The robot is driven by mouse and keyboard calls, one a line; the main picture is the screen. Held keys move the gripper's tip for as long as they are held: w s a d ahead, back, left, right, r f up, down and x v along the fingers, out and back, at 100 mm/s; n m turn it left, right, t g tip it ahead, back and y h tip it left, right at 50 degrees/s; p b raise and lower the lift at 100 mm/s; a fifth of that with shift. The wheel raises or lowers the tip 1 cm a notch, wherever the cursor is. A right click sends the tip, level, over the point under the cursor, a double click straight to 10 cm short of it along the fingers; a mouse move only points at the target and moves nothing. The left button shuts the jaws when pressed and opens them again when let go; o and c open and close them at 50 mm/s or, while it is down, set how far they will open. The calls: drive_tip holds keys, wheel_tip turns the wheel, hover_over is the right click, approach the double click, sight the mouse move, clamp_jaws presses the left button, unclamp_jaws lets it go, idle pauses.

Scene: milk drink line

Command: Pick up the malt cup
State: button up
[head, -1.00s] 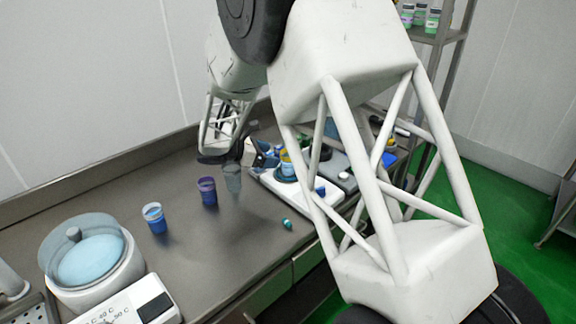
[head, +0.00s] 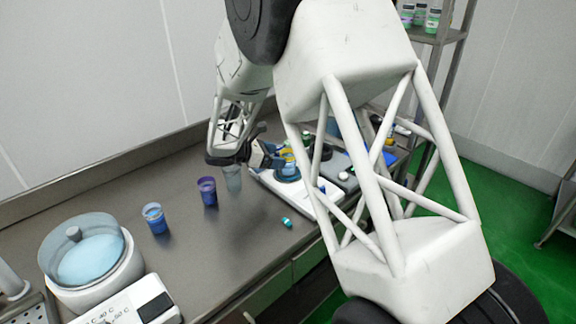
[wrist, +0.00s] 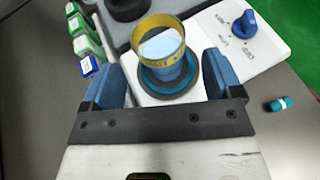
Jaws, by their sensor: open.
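A clear cup with a yellow band (wrist: 160,45) and pale contents stands on the round plate of a white stirrer-like device in the wrist view. It also shows in the head view (head: 288,160). Lettering on the band is too small to read surely, but this cup fits the malt cup best. My gripper (wrist: 160,70) is open, its two blue fingers on either side of the cup's near side, with visible gaps. In the head view my gripper (head: 268,157) is just left of the cup; contact does not show.
A blue cup (head: 155,219), a purple cup (head: 207,191) and a grey translucent cup (head: 232,180) stand on the steel counter. A small teal capsule-like piece (wrist: 279,104) lies right of the device (wrist: 250,45). Small green-and-white bottles (wrist: 86,45) are at left.

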sight(288, 158)
drive_tip(key=shift+x, duration=2.6)
drive_tip(key=c, duration=1.1)
